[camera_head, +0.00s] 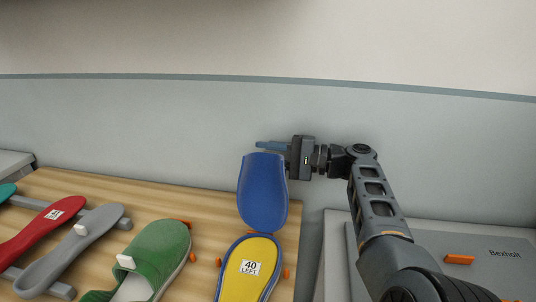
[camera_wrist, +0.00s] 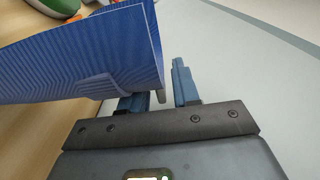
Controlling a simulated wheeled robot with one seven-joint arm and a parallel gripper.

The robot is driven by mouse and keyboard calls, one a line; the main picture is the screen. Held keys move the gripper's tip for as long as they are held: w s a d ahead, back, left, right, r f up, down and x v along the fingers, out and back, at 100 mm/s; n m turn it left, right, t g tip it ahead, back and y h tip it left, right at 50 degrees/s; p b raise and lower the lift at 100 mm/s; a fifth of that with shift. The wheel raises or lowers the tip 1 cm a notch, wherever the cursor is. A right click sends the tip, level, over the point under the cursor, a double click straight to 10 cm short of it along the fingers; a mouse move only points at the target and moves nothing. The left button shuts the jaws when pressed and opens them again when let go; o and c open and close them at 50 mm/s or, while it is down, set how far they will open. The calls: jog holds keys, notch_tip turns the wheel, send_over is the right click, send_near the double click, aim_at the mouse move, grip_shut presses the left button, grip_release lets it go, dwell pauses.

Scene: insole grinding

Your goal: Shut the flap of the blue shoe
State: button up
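The blue shoe (camera_head: 227,261) lies on the wooden board, with a yellow insole (camera_head: 244,281) labelled "40 LEFT" inside it. Its blue flap (camera_head: 250,197) stands raised at the far end of the shoe, against the wall behind. The flap also fills the upper left of the wrist view (camera_wrist: 85,55). I cannot tell whether a finger touches the flap.
A green shoe (camera_head: 165,244), a grey insole (camera_head: 80,247) and a red insole (camera_head: 43,228) lie left on the wooden board (camera_head: 120,190). Small orange pegs surround the shoes. A grey machine (camera_head: 492,268) stands at right. The wall is close behind the flap.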

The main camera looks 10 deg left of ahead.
grip_shut()
dwell(0.3)
